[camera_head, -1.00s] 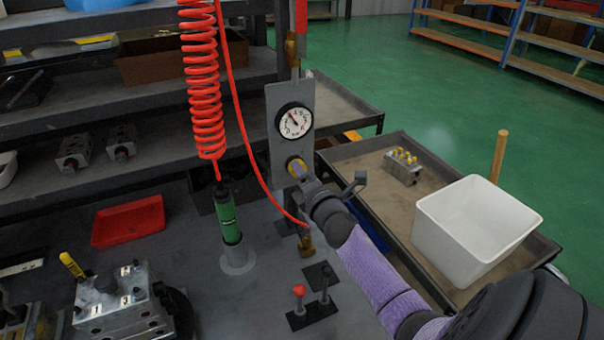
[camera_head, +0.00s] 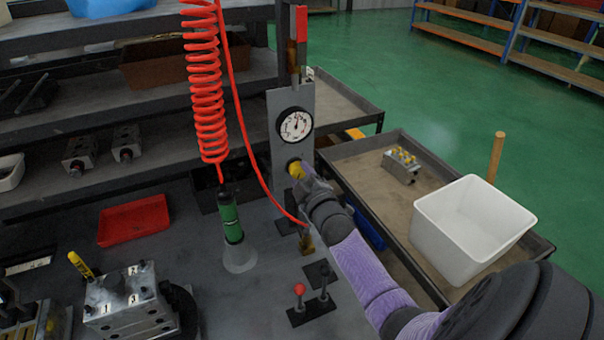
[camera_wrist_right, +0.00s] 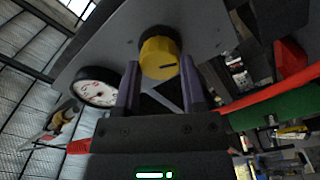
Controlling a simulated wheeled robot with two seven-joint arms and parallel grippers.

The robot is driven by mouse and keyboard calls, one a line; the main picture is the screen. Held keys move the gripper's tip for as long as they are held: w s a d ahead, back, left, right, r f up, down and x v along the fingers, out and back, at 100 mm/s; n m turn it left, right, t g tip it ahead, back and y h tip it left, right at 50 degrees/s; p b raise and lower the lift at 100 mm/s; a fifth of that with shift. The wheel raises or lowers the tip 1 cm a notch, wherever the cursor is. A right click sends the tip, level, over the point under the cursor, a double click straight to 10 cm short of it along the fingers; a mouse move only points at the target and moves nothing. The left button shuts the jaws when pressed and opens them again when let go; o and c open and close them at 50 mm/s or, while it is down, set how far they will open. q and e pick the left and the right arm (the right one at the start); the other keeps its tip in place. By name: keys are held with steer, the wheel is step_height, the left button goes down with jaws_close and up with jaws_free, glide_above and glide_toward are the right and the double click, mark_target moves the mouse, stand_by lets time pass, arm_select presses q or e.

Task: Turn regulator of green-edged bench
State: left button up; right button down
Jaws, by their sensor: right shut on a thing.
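The yellow regulator knob (camera_head: 296,168) sits on a grey upright panel (camera_head: 280,130), below a round white pressure gauge (camera_head: 296,125). The gauge needle points roughly upward. My right gripper (camera_head: 303,178) is at the knob, with its wrist hiding part of it. In the right wrist view the yellow knob (camera_wrist_right: 158,58), with a dark line on its face, lies between the two fingers of the right gripper (camera_wrist_right: 160,75), which are shut on it. The gauge (camera_wrist_right: 97,86) shows there at the left. No green bench edge is clear in the head view. My left gripper is not in view.
A coiled red hose (camera_head: 208,95) hangs over a green air tool (camera_head: 231,218) left of the panel. A red tray (camera_head: 134,220) and metal valve block (camera_head: 128,305) lie on the bench. A red-knobbed lever (camera_head: 299,290) stands in front. A white bin (camera_head: 470,228) is at right.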

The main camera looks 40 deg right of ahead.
steer(key=m, duration=0.3)
steer(key=shift+p, duration=0.35)
steer(key=shift+m, duration=0.7)
steer(key=shift+c, duration=0.8)
jaws_free()
steer(key=shift+s+a+p, duration=0.15)
steer(key=shift+s+p, duration=0.15)
steer(key=shift+p, duration=0.1)
steer(key=p+v, duration=0.2)
steer(key=v, duration=0.7)
